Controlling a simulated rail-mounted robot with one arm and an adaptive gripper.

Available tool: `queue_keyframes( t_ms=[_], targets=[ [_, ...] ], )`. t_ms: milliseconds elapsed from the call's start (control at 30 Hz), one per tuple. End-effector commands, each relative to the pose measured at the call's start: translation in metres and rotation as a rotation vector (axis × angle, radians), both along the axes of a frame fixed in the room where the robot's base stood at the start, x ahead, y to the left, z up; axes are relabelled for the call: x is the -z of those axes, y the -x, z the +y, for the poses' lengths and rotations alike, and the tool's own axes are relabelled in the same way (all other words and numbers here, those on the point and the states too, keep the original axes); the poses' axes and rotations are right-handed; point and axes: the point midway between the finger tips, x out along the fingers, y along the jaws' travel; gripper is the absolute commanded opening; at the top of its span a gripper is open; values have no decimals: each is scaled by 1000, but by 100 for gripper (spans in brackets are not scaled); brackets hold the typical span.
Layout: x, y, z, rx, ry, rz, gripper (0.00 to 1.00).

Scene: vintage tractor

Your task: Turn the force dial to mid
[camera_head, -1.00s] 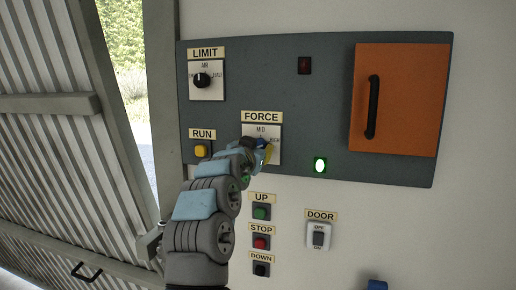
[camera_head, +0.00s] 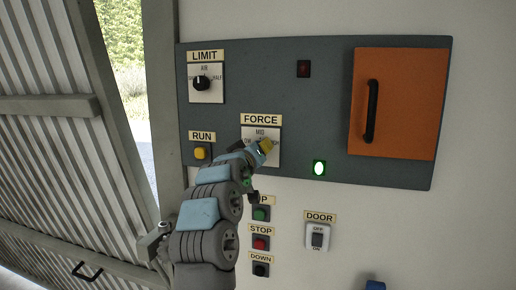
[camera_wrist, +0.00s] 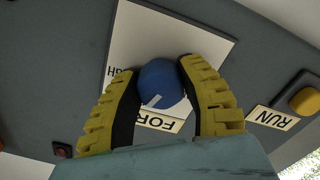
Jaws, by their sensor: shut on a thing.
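The force dial (camera_wrist: 160,82) is a round blue knob in the wrist view. Its white mark lies on the side facing the FORCE label (camera_wrist: 158,121), which appears upside down there. It sits on a white plate (camera_wrist: 130,40); HIGH is partly readable at the plate's left, and MID is hidden. My gripper (camera_wrist: 158,72) has its two yellow ribbed fingers shut on either side of the dial. In the head view, my gripper (camera_head: 266,146) covers the dial, at the right part of the white plate (camera_head: 272,159) under the FORCE label.
The LIMIT dial (camera_head: 201,83) is above left and the yellow RUN button (camera_head: 200,153) is left. UP (camera_head: 261,213), STOP (camera_head: 260,243) and DOWN (camera_head: 261,270) buttons are below. The orange door (camera_head: 405,105) is to the right.

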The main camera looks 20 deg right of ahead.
Motion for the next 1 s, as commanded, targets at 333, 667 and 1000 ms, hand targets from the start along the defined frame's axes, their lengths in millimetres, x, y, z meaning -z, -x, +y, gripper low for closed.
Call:
queue_keyframes(
  t_ms=[333,667,1000],
  targets=[
    [2,0,-2,2,180,148,5],
    [2,0,-1,1,251,204,4],
    [2,0,-1,1,259,209,4]
  ],
)
